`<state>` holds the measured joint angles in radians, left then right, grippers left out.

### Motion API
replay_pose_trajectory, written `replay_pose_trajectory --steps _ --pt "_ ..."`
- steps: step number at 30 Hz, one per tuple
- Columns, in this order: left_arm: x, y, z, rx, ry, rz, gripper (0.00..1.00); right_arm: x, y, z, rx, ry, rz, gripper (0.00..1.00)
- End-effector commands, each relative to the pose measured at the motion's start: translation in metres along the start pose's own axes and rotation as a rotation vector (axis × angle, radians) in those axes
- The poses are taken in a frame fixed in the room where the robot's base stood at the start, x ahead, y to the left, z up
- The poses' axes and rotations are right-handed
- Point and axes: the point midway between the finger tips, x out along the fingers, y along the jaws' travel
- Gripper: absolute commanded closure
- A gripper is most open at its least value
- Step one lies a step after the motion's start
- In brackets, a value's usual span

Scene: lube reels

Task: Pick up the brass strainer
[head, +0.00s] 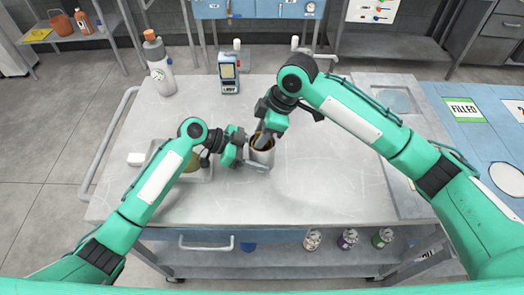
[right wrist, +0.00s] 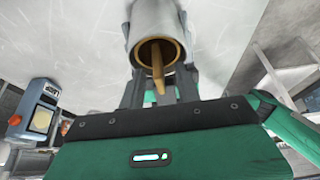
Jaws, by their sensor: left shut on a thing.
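A pale grey cylinder (head: 262,157) stands upright near the middle of the table. My left gripper (head: 244,160) is shut on its left side. My right gripper (head: 263,139) points down at the cylinder's mouth from above. In the right wrist view the cylinder (right wrist: 157,22) has a brass-coloured ring (right wrist: 177,50) inside its mouth, with a tapered brass piece (right wrist: 158,68) sticking out. These look like the brass strainer. The right fingers (right wrist: 160,90) stand apart on either side of the brass piece; no contact with it is clear. The strainer's inner part is hidden in the cylinder.
A shallow grey tray (head: 205,174) with a dull yellow-green round thing (head: 191,161) lies behind my left forearm. A blue device (head: 229,73) and a grey bottle (head: 158,62) stand at the back. The table's front and right are mostly clear.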

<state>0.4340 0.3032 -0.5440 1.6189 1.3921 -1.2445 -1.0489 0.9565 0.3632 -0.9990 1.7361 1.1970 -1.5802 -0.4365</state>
Motion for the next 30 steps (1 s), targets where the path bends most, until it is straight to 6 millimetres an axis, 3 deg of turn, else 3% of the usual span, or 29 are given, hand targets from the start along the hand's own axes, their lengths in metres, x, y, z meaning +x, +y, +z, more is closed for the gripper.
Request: replay_pose_trajectory --steps 4,9,23,30 --pt "0.0 0.0 0.0 0.0 0.0 0.0 0.49 -0.001 0.0 0.0 0.0 0.0 0.001 0.66" --pt "0.0 0.0 0.0 0.0 0.0 0.0 0.49 -0.001 0.0 0.0 0.0 0.0 0.001 1.0" --pt "0.0 0.0 0.0 0.0 0.0 0.0 0.49 -0.007 0.001 -0.003 -0.001 0.002 0.002 1.0" --pt "0.0 0.0 0.0 0.0 0.0 0.0 0.49 -0.05 0.001 -0.021 -0.003 0.003 0.006 1.0"
